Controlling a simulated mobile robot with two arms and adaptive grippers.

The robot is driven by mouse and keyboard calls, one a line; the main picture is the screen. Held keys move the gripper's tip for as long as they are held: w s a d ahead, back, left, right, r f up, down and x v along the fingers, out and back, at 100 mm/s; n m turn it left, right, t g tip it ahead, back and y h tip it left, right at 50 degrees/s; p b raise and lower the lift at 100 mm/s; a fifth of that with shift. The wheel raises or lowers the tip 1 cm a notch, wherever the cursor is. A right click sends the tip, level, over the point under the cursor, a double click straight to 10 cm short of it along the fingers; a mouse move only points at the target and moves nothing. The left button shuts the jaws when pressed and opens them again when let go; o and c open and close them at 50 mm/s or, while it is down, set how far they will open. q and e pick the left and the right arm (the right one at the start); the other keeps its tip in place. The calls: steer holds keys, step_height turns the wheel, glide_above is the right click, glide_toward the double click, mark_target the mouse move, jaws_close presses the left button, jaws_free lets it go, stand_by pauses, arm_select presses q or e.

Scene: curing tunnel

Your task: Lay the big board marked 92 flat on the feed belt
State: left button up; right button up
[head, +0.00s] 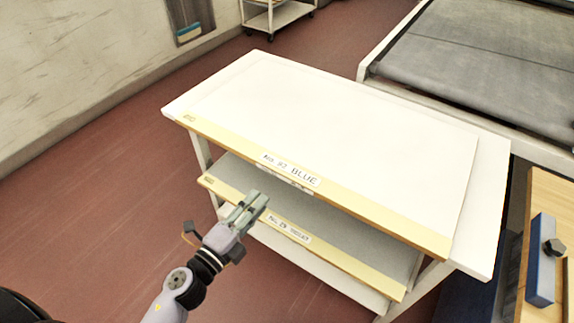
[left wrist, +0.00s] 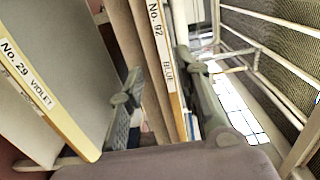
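The big white board marked No. 92 BLUE (head: 340,130) lies flat on the top of a white rack, with its yellow front edge toward me. Its label (left wrist: 160,45) also shows in the left wrist view. My left gripper (head: 251,210) is in front of the rack, below and left of that label. In the left wrist view its fingers (left wrist: 163,108) are spread apart, with the board's edge in line between them; I cannot tell whether they touch it. The feed belt (head: 480,65) is a grey surface at the upper right. My right gripper is not in view.
A board marked No. 29 VIOLET (left wrist: 28,70) lies on the shelf below, near my left gripper (head: 320,245). A wooden bench (head: 548,195) with a blue block (head: 541,265) stands at the right. The red floor left of the rack is clear. A white cart (head: 280,15) stands far back.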

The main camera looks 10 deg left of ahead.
mark_target(284, 178)
arm_select(q)
steer(key=p+x, duration=0.2)
steer(key=x, duration=0.6)
steer(key=shift+d+r, duration=0.15)
steer(key=shift+d, duration=0.1)
steer(key=shift+w+d, duration=0.25)
steer(key=shift+w, duration=0.5)
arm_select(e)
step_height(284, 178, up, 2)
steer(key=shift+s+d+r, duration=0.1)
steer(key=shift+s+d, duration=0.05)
arm_select(q)
steer(key=c, duration=0.4)
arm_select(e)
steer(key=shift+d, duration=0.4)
arm_select(q)
jaws_close()
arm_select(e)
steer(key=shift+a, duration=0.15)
